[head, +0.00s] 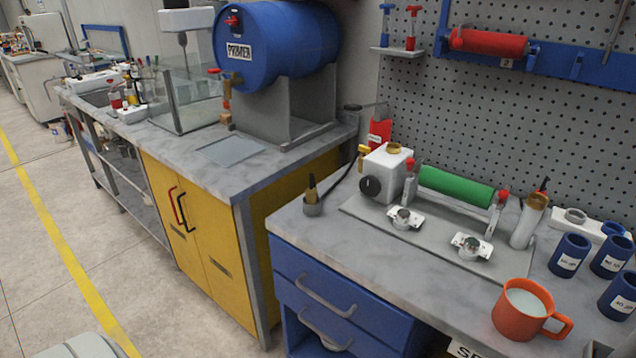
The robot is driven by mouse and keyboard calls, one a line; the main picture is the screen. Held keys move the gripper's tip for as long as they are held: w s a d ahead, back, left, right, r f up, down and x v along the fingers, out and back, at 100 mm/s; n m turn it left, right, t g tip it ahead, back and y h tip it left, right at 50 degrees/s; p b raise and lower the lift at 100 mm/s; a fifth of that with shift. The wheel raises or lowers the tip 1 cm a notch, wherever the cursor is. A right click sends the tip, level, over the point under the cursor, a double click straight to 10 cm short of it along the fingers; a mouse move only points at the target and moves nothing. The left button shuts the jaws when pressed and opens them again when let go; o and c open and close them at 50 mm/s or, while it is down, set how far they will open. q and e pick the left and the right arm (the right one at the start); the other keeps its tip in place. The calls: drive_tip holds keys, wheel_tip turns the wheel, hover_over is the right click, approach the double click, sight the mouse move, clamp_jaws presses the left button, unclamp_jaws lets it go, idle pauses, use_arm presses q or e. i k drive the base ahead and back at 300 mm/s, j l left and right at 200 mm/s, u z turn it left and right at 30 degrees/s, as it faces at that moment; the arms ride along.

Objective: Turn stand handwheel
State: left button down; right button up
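I cannot tell for sure which part is the stand handwheel. A roller coater with a green roller (455,188) stands on the right bench, its roller held between two end supports with red tops (409,163). At its left is a white box (388,172) with a round black knob (371,187) on its front. Two small round metal knobs on white plates, a left one (404,217) and a right one (471,244), sit in front of the roller. A blue drum (275,45) on a grey stand (290,105) has a small red fitting (232,20). Neither gripper is in view.
An orange mug (526,310) stands near the right bench's front edge. Several blue cups (569,255) stand at the right. A pegboard (500,95) rises behind. The floor (60,240) at left is clear.

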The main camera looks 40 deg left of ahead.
sight(370, 186)
drive_tip(key=u, duration=0.85)
drive_tip(key=i+j+z, duration=0.1)
drive_tip(key=j+z, duration=0.2)
drive_tip(key=z, duration=0.15)
drive_tip(key=j+z, duration=0.3)
drive_tip(key=z, duration=0.15)
drive_tip(key=j+z, duration=0.65)
drive_tip(key=z, duration=0.25)
